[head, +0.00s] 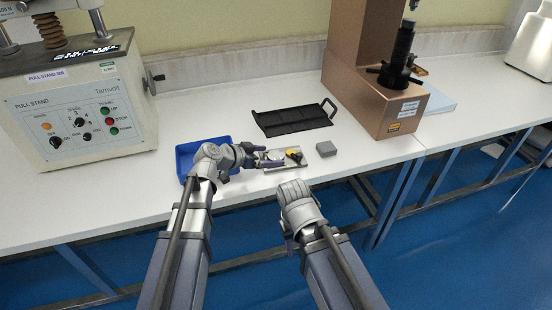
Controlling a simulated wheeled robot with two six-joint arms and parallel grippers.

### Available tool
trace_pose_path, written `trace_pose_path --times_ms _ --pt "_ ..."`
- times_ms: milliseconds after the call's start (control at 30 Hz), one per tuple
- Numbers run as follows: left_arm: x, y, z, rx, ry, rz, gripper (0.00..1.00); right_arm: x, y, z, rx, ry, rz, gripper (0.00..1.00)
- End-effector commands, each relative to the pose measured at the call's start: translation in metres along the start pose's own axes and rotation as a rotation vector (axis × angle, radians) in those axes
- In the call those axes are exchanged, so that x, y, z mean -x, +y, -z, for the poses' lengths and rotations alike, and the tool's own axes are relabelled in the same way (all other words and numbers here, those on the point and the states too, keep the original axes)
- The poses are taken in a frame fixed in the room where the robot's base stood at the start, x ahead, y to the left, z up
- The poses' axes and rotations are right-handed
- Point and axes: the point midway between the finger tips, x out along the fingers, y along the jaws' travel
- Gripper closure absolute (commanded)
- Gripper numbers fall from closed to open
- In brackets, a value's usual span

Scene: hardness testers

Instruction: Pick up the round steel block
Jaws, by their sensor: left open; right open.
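A small pale round piece, apparently the round steel block (276,155), lies at the left part of a small silver tray (299,162) on the bench. It is small in view and partly covered by my gripper. My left gripper (258,158) is open at the tray's left end, its fingers pointing right, close to the round piece; I cannot tell whether they touch it. My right gripper (288,232) is open and empty in front of the bench's front edge, its fingers mostly hidden by its own wrist.
A blue bin (187,158) is behind my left wrist. A black handled tray (293,121), a pull stand (85,115) and a brown tester (375,110) stand around.

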Motion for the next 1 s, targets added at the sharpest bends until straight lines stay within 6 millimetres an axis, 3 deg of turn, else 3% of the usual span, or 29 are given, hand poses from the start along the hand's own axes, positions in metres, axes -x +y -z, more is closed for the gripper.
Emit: trace_pose_path --times_ms 100,333,1000 --pt "-0.0168 -0.0017 -0.0028 0.000 -0.001 0.001 0.00 -0.0103 -0.0010 0.0006 0.000 0.000 0.000 0.50" --pt "-0.0169 -0.0006 -0.0015 -0.001 -0.002 0.001 0.00 -0.0090 -0.0009 0.0005 0.000 0.000 0.000 0.50" --pt "-0.0165 -0.0017 -0.0020 -0.001 -0.003 0.003 0.76 -0.0091 -0.0009 0.0005 0.000 0.000 0.000 0.50"
